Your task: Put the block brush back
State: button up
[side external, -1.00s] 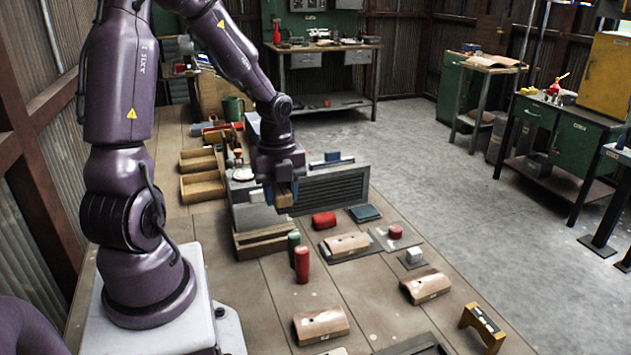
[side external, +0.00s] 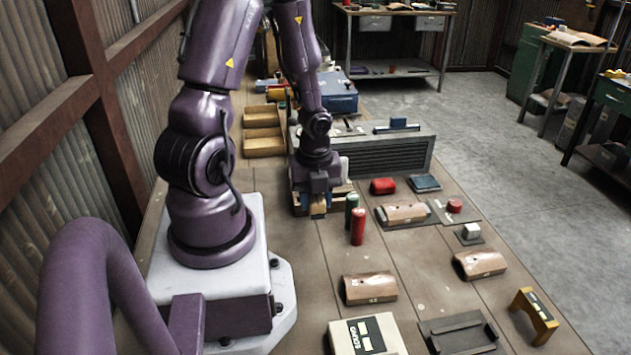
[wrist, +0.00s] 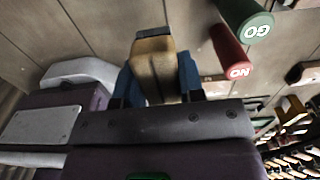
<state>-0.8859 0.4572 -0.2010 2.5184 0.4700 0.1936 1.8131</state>
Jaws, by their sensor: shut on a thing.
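The block brush looks like a tan wooden block. It is in my gripper (side external: 318,200), where its tan end (side external: 318,210) shows below the jaws. In the wrist view the tan block (wrist: 155,62) sits between my two blue fingers, with a dark edge at its far end. My gripper is shut on it, pointing down in front of the grey louvred cabinet. I cannot tell whether the brush touches the table or the tray.
A green cylinder (side external: 351,208) and a red cylinder (side external: 357,227) stand close to the right of my gripper. A red block (side external: 383,186), brown curved blocks (side external: 370,288) and a white box (side external: 368,336) lie on the table. Wooden bins (side external: 264,146) stand behind. Table between is partly clear.

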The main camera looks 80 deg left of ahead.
aim_at(315, 238)
jog(key=shift+f, duration=3.95)
jog(key=o, duration=0.9)
jog(key=shift+r, duration=0.15)
notch_tip(315, 238, up, 13)
jog(key=shift+f, duration=0.15)
